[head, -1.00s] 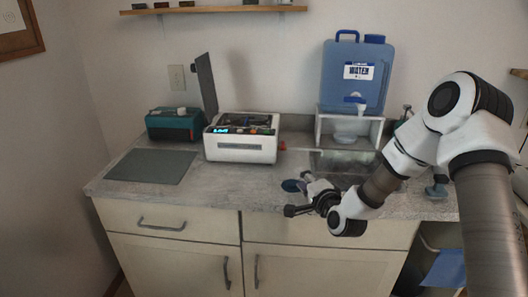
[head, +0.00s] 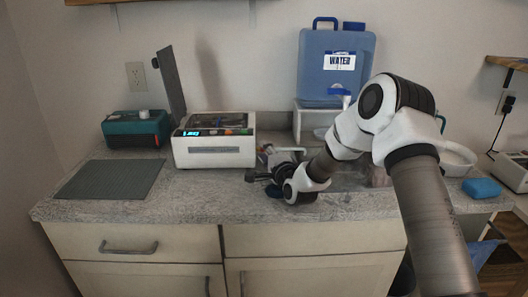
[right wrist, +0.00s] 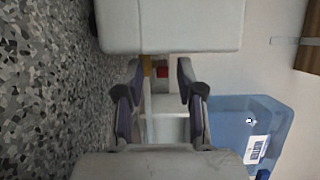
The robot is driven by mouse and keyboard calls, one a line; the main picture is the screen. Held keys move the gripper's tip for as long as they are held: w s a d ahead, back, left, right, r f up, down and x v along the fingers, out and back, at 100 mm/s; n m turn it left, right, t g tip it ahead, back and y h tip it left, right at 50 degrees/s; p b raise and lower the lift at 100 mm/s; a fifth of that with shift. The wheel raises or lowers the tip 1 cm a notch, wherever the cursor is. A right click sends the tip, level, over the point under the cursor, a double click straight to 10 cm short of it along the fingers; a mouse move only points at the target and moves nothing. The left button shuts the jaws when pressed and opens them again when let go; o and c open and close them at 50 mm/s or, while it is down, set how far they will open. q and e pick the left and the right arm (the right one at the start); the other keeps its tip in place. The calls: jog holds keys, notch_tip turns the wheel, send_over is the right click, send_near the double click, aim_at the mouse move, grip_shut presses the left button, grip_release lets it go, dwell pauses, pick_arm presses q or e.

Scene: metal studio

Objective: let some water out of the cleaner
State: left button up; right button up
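The cleaner (head: 214,150) is a white box with a lit display and an open dark lid (head: 170,83), standing on the counter. Its white body (right wrist: 168,25) fills the top of the right wrist view. A small red part (right wrist: 162,72) and a brass-coloured part (right wrist: 147,66) show at its side, between my fingers in that picture. My right gripper (head: 262,162) is just right of the cleaner, low over the counter. In the right wrist view the gripper (right wrist: 158,88) is open, fingers apart, with nothing visibly held. My left gripper is not in view.
A blue water jug (head: 325,85) stands on a white stand behind my right arm; it also shows in the wrist view (right wrist: 240,125). A teal box (head: 135,130) and a grey mat (head: 110,179) are at left. A blue sponge-like block (head: 482,188) lies at right.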

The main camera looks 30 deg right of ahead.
jog(key=shift+r, duration=0.15)
grip_shut()
